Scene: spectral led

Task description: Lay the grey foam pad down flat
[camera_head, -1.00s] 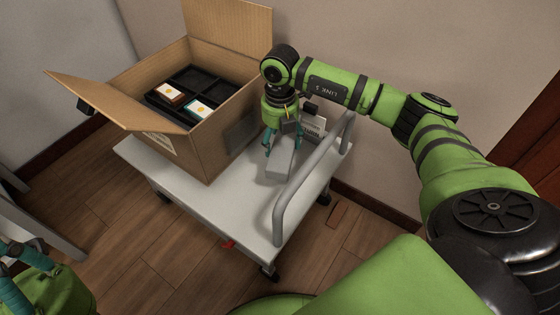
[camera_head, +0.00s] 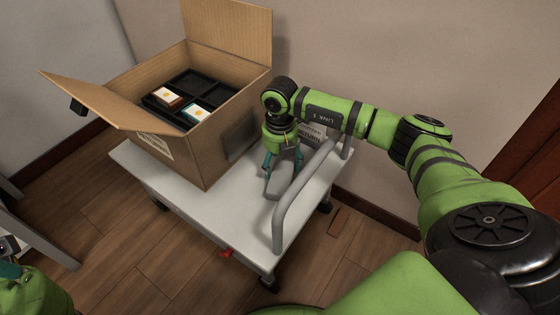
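The grey foam pad (camera_head: 281,187) is a small light-grey block low over the white cart top, between the box and the cart's handle rail. My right gripper (camera_head: 283,164) points down with its teal fingers on either side of the pad and appears shut on it. I cannot tell whether the pad's underside touches the cart. My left gripper (camera_head: 10,270) is partly in view at the lower left edge, cut off by the frame, away from the pad. Its opening cannot be made out.
An open cardboard box (camera_head: 208,158) stands on the white cart (camera_head: 226,221), holding a black divided tray (camera_head: 208,82) with two small cartons. A grey handle rail (camera_head: 285,205) rises close to my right gripper. The cart's front middle is clear. A wall is behind.

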